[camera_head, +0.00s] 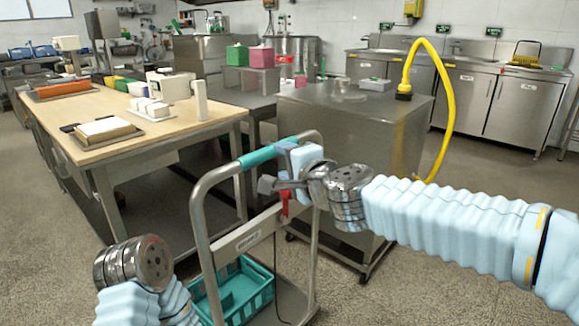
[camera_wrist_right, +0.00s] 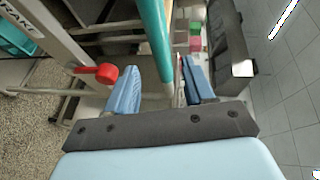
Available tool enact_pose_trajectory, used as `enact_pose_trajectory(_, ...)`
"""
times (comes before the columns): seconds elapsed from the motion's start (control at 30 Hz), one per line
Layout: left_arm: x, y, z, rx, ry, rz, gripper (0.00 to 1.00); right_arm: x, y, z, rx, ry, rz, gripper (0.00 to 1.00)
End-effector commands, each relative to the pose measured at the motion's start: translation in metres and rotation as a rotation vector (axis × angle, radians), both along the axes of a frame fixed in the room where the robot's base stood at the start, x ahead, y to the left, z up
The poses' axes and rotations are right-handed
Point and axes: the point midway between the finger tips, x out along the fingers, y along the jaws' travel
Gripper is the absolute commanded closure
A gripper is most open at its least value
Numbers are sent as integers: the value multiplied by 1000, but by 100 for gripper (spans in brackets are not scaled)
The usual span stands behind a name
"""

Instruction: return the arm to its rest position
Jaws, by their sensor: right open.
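My right arm comes in from the right. Its gripper (camera_head: 284,172) is at the right end of the teal handle grip (camera_head: 257,159) of a grey push cart (camera_head: 203,222). In the right wrist view, the two blue fingers of the right gripper (camera_wrist_right: 160,80) stand apart. The teal grip (camera_wrist_right: 154,35) runs between them, and I cannot tell whether either finger touches it. Of my left arm, only a metal wrist part and pale blue sleeve show at the lower left; its gripper is not visible.
A red lever (camera_wrist_right: 104,73) is beside the fingers. A teal crate (camera_head: 240,292) sits low on the cart. A wooden-topped table (camera_head: 150,128) stands left; a steel cabinet (camera_head: 335,150) with a yellow hose (camera_head: 446,95) stands behind the gripper. Open floor lies at the lower right.

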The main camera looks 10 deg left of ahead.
Motion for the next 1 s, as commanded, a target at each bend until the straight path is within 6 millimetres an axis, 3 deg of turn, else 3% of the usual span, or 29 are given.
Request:
enact_pose_trajectory(0.13,0,0,0,0,0,0,100,-11,-7,3,1,1,0,47)
enact_pose_trajectory(0.47,0,0,0,0,0,0,100,-13,-8,2,-1,1,0,47)
enact_pose_trajectory(0.57,0,0,0,0,0,0,100,-8,-10,-11,-26,11,-3,47)
enact_pose_trajectory(0.67,0,0,0,0,0,0,100,4,-18,-54,-107,42,-10,47)
enact_pose_trajectory(0.77,0,0,0,0,0,0,100,18,-35,-127,-243,96,-7,47)
enact_pose_trajectory(0.87,0,0,0,0,0,0,100,21,-60,-213,-399,165,17,47)
enact_pose_trajectory(1.0,0,0,0,0,0,0,100,1,-98,-330,-595,274,99,47)
